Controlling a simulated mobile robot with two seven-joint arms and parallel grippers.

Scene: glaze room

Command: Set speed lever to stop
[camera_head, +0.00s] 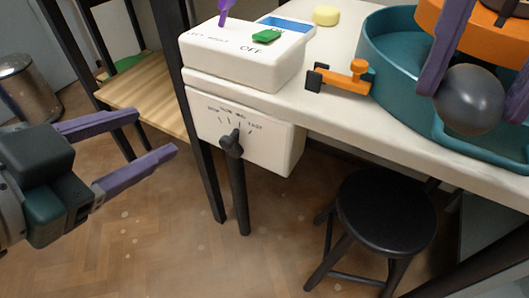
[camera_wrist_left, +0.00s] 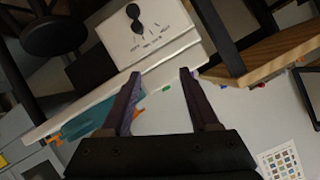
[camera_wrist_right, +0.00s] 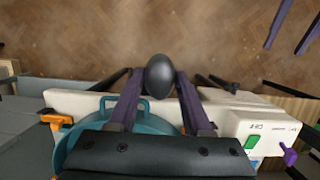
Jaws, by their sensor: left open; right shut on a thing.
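The speed lever (camera_head: 232,146) is a short black lever with a round knob on the front of a white control box (camera_head: 275,150). Its knob hangs down below a printed scale, where FAST is readable at the right. In the left wrist view the lever (camera_wrist_left: 134,13) shows at the top, beyond the fingertips. My left gripper (camera_head: 156,133) is open and empty, left of the lever and apart from it. My right gripper (camera_wrist_right: 160,82) is shut on a dark grey ball (camera_wrist_right: 160,76), above the table's front edge in the head view. The ball hides part of the teal basin there.
A white switch box (camera_head: 235,68) with a green switch (camera_head: 266,36) marked OFF stands on the white table (camera_head: 340,125). A teal basin (camera_head: 395,65) is at the right. A black stool (camera_head: 386,212) and dark table legs stand below. Floor in front of the lever is clear.

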